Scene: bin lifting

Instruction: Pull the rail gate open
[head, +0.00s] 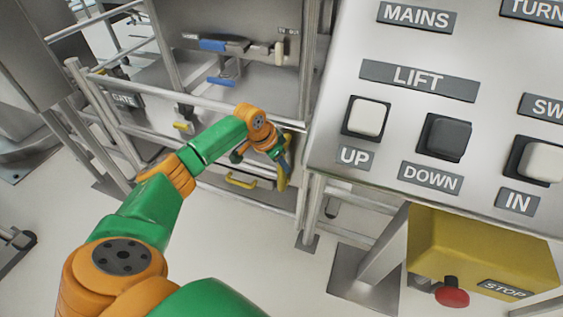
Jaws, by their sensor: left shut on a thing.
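My left arm reaches in from the lower left. My left gripper (281,163) is at the right end of the gate, beside the post, and is shut on a yellow upright handle (283,179). My wrist hides part of the gate and of the grip. Whether the gate stands ajar cannot be told. My right gripper is not in view.
A control panel (470,110) with LIFT buttons fills the right side, close to the gate post. Below it are a yellow box (480,250) and a red stop button (452,292). Steel machinery (235,55) stands behind the gate. The pale floor (60,235) at the left is mostly clear.

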